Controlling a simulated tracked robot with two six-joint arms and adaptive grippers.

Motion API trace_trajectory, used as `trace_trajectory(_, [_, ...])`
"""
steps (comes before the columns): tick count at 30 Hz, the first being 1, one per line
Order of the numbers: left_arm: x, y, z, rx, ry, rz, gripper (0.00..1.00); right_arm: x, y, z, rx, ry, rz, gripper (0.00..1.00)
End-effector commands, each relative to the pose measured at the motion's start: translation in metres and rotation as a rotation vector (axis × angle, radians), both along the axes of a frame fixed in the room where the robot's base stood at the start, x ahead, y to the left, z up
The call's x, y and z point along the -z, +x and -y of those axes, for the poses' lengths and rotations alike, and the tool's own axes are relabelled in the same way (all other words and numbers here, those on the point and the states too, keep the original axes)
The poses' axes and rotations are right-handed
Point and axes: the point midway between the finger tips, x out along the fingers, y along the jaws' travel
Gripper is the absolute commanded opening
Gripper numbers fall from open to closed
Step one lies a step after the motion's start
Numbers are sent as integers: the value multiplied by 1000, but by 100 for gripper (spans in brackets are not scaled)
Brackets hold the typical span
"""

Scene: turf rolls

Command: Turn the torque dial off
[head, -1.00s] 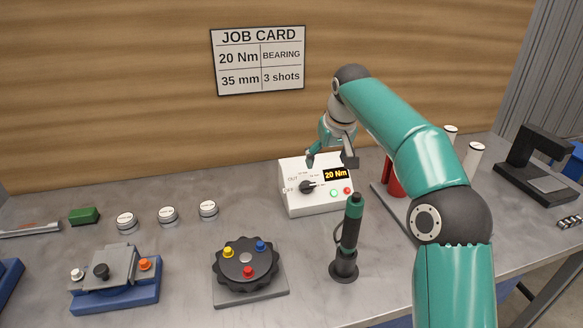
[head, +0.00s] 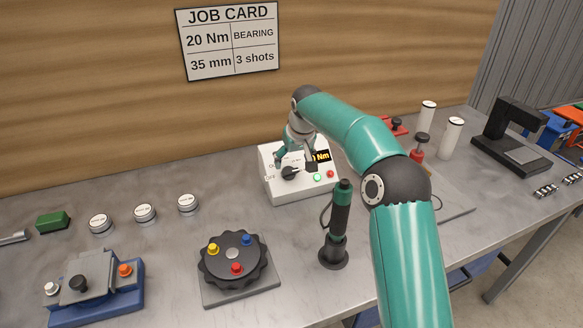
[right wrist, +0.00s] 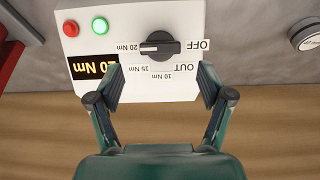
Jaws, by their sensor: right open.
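The torque dial is a black knob (head: 289,173) on the sloped face of a white control box (head: 300,192). In the right wrist view the knob (right wrist: 162,47) shows upside down, its white mark pointing to the 20 Nm label (right wrist: 128,47). The OFF label (right wrist: 198,45) is on the opposite side of the knob. The display (right wrist: 93,67) reads 20 Nm. My right gripper (head: 295,163) is open and empty, just above the dial; in the wrist view its fingers (right wrist: 160,84) are spread, apart from the knob. My left gripper is not in view.
A dark screwdriver (head: 337,225) stands upright in front of the box. Beside it is a black round fixture (head: 232,280) with coloured knobs. A green light (right wrist: 100,26) and a red button (right wrist: 70,29) are on the box.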

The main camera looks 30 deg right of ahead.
Motion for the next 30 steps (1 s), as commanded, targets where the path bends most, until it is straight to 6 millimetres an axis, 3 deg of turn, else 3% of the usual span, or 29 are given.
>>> trace_trajectory(3, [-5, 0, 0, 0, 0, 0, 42, 21, 9, 1, -1, 0, -3, 79])
trace_trajectory(9, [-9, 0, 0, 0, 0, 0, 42, 43, 18, 3, -2, -1, -1, 79])
trace_trajectory(21, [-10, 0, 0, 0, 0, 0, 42, 49, 21, 4, -2, -1, 1, 79])
trace_trajectory(30, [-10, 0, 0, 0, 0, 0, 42, 49, 20, 4, -2, 0, 1, 29])
